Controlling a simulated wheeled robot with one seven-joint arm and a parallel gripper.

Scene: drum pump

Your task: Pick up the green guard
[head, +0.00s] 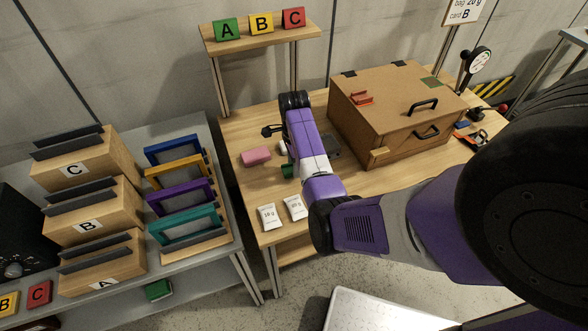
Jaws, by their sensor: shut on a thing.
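My gripper (285,158) is mostly hidden behind my own purple and white forearm, low over the wooden workbench. The green guard (287,171) shows as a small dark green piece at the forearm's left edge, at the gripper's lower end. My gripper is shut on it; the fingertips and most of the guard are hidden. I cannot tell whether the guard touches the bench top.
A pink block (256,156) lies just left of the gripper. White packets (268,217) lie at the bench's front. A brown box (390,110) stands to the right. A shelf (262,38) with lettered blocks rises behind. Coloured frames (183,196) stand left.

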